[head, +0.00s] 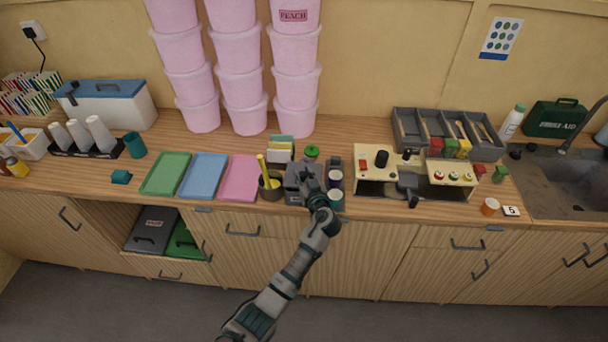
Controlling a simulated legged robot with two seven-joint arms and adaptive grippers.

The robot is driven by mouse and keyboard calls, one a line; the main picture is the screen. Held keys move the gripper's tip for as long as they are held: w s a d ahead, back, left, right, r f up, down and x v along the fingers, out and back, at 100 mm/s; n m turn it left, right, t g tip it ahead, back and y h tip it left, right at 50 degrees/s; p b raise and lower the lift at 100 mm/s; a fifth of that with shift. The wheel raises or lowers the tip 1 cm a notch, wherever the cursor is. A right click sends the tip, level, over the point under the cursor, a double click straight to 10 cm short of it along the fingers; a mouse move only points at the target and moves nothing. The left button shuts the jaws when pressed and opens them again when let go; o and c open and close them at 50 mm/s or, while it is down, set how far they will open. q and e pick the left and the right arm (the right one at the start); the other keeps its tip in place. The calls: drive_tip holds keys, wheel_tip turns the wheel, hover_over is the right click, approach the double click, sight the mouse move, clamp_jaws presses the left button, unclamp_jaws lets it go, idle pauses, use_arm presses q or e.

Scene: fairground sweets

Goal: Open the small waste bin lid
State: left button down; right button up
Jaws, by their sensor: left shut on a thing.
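A small dark grey box (294,195), which looks like the small waste bin, stands on the counter near its front edge. My left gripper (308,177) is over its top right part and looks shut on its lid; the fingers and arm hide the contact. I cannot tell whether the lid is raised. My right gripper is not in view.
Close by are a cup with yellow sticks (271,190) on the left, a green round thing (312,152) behind and jars (335,180) on the right. A pink tray (238,177) lies further left. Tall pink tubs (296,86) stand behind.

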use_arm(q)
drive_tip(key=shift+w+d+r+g+h+p, duration=0.15)
drive_tip(key=shift+w+r+g+p, duration=0.1)
drive_tip(key=shift+r, duration=0.2)
drive_tip(key=shift+w+a+r+g+h+p, duration=0.15)
drive_tip(key=shift+r+g+p, duration=0.1)
drive_tip(key=shift+r, duration=0.2)
drive_tip(key=shift+w, duration=0.25)
drive_tip(key=shift+w+r+m+b, duration=0.3)
drive_tip(key=shift+w+r+b, duration=0.25)
drive_tip(key=shift+b, duration=0.45)
drive_tip(key=shift+w+r+b, duration=0.5)
drive_tip(key=shift+w+b, duration=0.05)
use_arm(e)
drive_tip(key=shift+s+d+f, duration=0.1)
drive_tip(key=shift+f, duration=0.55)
